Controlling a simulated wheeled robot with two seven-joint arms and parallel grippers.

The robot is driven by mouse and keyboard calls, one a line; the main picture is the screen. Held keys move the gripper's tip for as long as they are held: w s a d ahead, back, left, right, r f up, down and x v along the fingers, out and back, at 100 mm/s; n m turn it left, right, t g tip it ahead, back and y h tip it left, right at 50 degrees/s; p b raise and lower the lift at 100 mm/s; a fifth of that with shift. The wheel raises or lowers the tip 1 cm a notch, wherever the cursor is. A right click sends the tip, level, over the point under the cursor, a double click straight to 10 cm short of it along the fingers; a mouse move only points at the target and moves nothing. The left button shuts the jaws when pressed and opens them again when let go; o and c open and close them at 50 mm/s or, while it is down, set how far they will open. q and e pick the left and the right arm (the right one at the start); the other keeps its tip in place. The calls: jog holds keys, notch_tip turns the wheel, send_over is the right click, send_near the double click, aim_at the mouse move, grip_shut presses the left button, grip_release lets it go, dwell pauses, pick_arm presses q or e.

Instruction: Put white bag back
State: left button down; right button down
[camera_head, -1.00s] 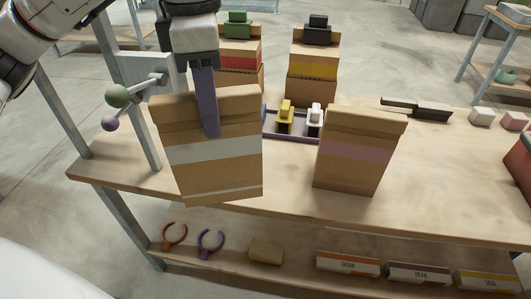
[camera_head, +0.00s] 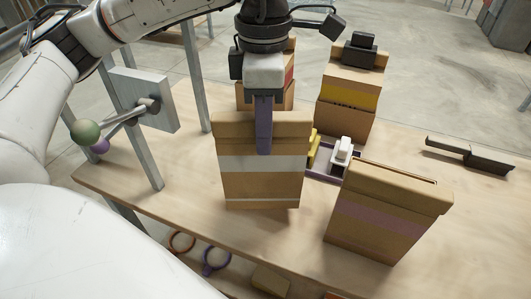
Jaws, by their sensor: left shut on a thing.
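The white bag (camera_head: 262,187) is a brown paper bag with a white band across its front. It is upright near the front left of the wooden table (camera_head: 185,178). My left gripper (camera_head: 264,140) comes down from above and is shut on the bag's top edge, with one purple finger showing on the near face. The far finger is hidden behind the bag. I cannot tell whether the bag's base touches the table. My right gripper is not in view.
A pink-banded bag (camera_head: 385,213) stands to the right. A yellow-banded bag (camera_head: 347,100) and a partly hidden red-banded bag (camera_head: 290,76) stand behind. A tray (camera_head: 322,176) with small scoops lies between. A lever panel (camera_head: 146,100) is at left. The table between the white bag and panel is clear.

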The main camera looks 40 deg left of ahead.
pick_arm(q)
jog(key=shift+w+f, duration=0.15)
jog(key=shift+f, duration=2.2)
jog(key=shift+f, duration=0.2)
jog(key=c, duration=1.5)
grip_release()
notch_tip(320, 180, up, 12)
jog(key=shift+r, duration=0.2)
